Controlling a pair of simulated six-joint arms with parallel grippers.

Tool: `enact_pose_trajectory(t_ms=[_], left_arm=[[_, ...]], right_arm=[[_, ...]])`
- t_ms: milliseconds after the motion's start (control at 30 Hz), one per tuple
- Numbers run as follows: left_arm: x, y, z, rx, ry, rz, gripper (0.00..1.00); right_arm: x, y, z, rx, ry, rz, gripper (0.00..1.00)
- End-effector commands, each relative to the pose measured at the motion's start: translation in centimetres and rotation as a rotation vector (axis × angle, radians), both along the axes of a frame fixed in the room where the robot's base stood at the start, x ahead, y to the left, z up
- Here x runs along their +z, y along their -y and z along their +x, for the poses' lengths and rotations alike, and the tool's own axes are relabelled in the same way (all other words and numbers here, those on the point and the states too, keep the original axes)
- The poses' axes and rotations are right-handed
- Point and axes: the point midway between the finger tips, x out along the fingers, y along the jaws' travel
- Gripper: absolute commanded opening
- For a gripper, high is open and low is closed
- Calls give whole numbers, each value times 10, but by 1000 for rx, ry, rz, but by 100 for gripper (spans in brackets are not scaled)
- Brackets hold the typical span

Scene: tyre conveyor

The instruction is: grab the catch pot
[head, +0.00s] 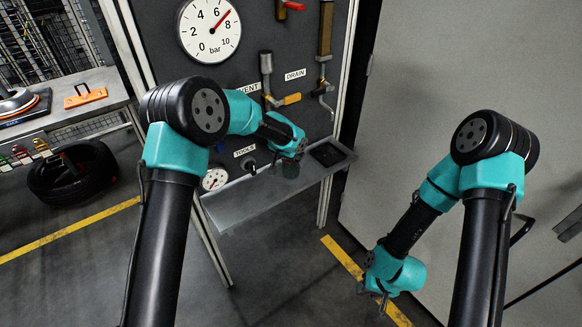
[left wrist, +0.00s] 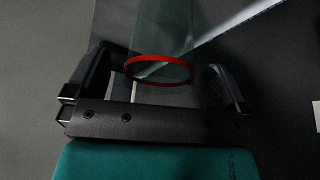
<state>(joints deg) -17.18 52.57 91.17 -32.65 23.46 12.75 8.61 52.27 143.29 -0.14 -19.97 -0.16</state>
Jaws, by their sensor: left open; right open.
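The catch pot is a clear vessel with a red rim (left wrist: 160,57), between the two fingers of my left gripper (left wrist: 159,68) in the left wrist view. The fingers stand apart on either side of it, and I see a gap at each side. In the head view the pot (head: 291,171) is a small dark glassy shape at the tip of my left gripper (head: 288,157), above the shelf; the gripper partly hides it. My right gripper (head: 382,297) is open and empty, low at the right, far from the pot.
A metal shelf (head: 240,206) runs below the panel, with a dark square tray (head: 327,154) at its right end. Above are a pressure gauge (head: 209,28), a drain valve (head: 291,99) and a TOOLS label. A tyre (head: 72,172) lies at left. Floor at right is clear.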

Motion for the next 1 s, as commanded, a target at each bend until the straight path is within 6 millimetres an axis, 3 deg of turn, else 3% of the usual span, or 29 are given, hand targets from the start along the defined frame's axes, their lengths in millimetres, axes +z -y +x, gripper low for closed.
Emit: enact_pose_trajectory(t_ms=[167,633,1000], left_arm=[[-15,3,6,1,0,0,100],[-15,3,6,1,1,-1,100],[-15,3,6,1,1,-1,66]], right_arm=[[0,0,0,0,0,0,43],[0,0,0,0,0,0,43],[0,0,0,0,0,0,43]])
